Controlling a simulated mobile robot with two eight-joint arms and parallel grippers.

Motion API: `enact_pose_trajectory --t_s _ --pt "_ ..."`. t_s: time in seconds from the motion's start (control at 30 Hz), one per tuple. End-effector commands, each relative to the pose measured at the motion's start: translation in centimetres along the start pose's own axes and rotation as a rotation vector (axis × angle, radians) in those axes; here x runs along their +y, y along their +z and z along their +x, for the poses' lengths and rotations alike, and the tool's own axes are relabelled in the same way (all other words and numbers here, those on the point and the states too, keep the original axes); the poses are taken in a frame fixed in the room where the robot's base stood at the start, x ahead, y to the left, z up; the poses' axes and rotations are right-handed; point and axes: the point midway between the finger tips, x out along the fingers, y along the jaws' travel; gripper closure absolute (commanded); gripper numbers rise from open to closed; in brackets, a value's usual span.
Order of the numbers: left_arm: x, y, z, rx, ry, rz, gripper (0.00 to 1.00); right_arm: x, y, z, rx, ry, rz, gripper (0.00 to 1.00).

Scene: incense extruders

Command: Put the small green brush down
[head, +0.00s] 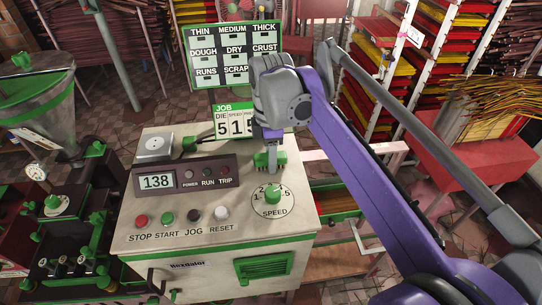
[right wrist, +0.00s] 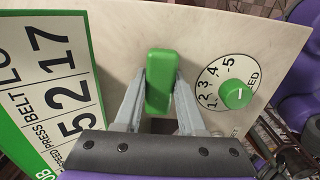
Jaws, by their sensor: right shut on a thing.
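The small green brush (head: 282,158) is in my right gripper (head: 272,164), over the back part of the control cabinet's pale top (head: 235,222). In the right wrist view, the brush's green block (right wrist: 160,82) sits between the two grey fingers of my right gripper (right wrist: 160,100), which are shut on it. The pale cabinet surface shows behind it. I cannot tell whether the brush touches that surface. My left gripper is not in view.
The speed knob (head: 272,194) is just in front of the brush. The job sign (head: 233,121) stands behind it. A display (head: 157,182), a row of buttons (head: 180,217) and a metal dish (head: 154,144) are to the left. Bare cabinet top lies around the buttons.

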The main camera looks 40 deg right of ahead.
Motion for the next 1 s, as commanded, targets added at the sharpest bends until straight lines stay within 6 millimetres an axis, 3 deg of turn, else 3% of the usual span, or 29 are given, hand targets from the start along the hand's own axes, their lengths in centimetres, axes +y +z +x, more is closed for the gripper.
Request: enact_pose_trajectory --t_s 0.4,0.43,0.57,0.77,1.0 --pt "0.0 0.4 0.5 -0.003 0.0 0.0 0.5 -0.2 -0.1 1.3 0.001 -0.005 0.0 1.0" --pt "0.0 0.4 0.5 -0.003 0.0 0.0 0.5 -0.2 -0.1 1.4 0.001 -0.006 0.0 0.56" --pt "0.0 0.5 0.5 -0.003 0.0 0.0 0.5 -0.3 -0.1 1.4 0.002 -0.007 0.0 0.32" --pt "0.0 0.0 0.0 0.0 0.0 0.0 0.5 -0.3 -0.1 0.0 0.003 -0.007 -0.001 0.31" --pt "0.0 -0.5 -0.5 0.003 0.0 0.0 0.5 -0.1 -0.1 -5.2 0.002 -0.004 0.0 0.31"
